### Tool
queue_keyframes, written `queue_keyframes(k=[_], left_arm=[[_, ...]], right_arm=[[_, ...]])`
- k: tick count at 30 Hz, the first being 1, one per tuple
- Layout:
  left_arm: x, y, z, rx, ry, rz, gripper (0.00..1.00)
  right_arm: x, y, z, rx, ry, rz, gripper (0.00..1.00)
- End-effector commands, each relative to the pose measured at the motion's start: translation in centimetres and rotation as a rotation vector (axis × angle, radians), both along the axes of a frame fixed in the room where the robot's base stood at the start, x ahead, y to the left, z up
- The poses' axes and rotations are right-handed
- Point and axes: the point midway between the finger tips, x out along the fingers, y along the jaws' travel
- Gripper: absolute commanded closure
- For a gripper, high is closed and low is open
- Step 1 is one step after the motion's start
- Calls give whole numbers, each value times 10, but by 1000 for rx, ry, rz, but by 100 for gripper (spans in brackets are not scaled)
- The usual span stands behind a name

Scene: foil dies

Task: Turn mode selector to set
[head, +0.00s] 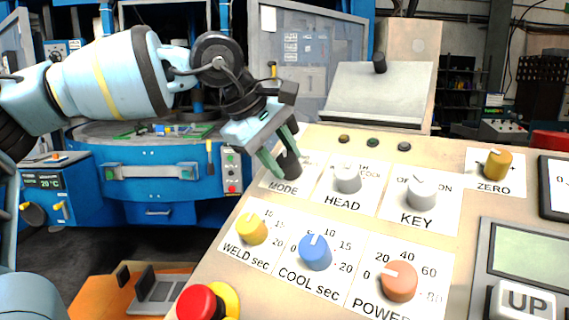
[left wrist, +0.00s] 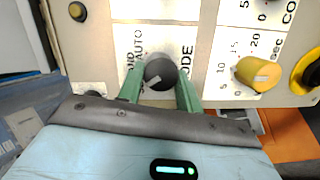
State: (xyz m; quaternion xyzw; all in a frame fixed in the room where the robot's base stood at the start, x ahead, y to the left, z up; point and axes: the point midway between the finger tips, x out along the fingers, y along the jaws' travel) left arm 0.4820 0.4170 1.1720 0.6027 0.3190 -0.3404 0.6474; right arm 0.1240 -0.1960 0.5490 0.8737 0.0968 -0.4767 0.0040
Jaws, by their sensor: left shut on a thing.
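The mode selector is a dark round knob (left wrist: 160,73) with a pale pointer line, on a white label reading MODE. In the left wrist view it sits between the two green fingers of my left gripper (left wrist: 160,92), which is shut on it. AUTO and part of another word show on the label beside the knob. In the head view the mode knob (head: 289,165) is partly covered by the fingers of my left gripper (head: 278,164). The word set cannot be read in either view. My right gripper is not in view.
A red button (head: 200,303) stands at the panel's near left edge.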

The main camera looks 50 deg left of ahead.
Motion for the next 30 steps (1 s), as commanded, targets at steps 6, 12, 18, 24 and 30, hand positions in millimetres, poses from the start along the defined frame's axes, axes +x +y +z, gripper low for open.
queue_keyframes(k=[6,12,18,24,30], left_arm=[[0,0,-1,-65,-21,101,88],[-1,0,-1,-100,-32,152,88],[-1,0,0,-113,-35,172,88],[-1,0,0,-115,-35,174,88],[-1,0,0,-115,-35,173,60]], right_arm=[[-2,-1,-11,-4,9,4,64],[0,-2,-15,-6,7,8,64],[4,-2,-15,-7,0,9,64],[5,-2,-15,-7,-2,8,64],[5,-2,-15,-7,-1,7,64]])
